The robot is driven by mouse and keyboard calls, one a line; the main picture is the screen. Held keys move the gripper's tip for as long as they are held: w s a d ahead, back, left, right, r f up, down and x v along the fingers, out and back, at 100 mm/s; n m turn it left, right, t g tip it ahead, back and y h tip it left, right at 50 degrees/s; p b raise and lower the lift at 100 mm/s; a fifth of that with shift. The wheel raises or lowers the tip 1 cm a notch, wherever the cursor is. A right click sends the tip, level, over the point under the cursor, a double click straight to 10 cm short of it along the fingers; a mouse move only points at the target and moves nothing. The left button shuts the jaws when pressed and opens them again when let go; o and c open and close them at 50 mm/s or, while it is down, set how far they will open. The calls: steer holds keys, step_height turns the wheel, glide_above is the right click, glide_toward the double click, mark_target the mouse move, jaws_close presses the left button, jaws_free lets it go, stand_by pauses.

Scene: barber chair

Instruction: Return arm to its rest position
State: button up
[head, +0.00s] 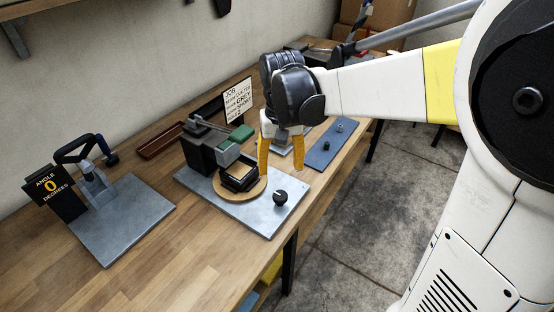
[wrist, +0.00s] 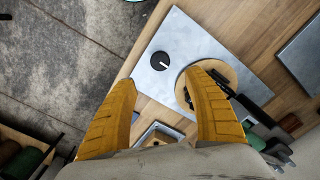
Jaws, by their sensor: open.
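My gripper (head: 281,153) has yellow fingers that hang pointing down over the bench's front edge in the head view. The fingers stand apart with nothing between them. In the wrist view my gripper (wrist: 165,98) also shows open and empty, above the front part of a grey plate. My white arm reaches in from the right, with a yellow band on it. The grey plate (head: 266,221) carries a round wooden disc (head: 222,193) with a black frame on it, a black knob (head: 280,198) and a green block. My fingers hide part of what lies behind them.
The wooden bench (head: 190,262) runs along the wall. A second plate (head: 125,225) holds a device with an "ANGLE 0 DEGREES" sign (head: 48,188). A job sign (head: 238,99), a blue mat (head: 320,155) and a brown tray (head: 160,141) stand farther back. Concrete floor lies open to the right.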

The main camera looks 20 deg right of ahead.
stand_by(0.3)
steer(key=s+r+n+t, duration=0.1)
steer(key=s+r+t, duration=0.1)
steer(key=s, duration=0.4)
steer(key=s+r+t, duration=0.2)
steer(key=s+t, duration=0.3)
steer(key=s, duration=0.1)
steer(key=shift+s+r+n, duration=0.15)
steer(key=shift+s+n, duration=0.2)
steer(key=shift+n, duration=0.05)
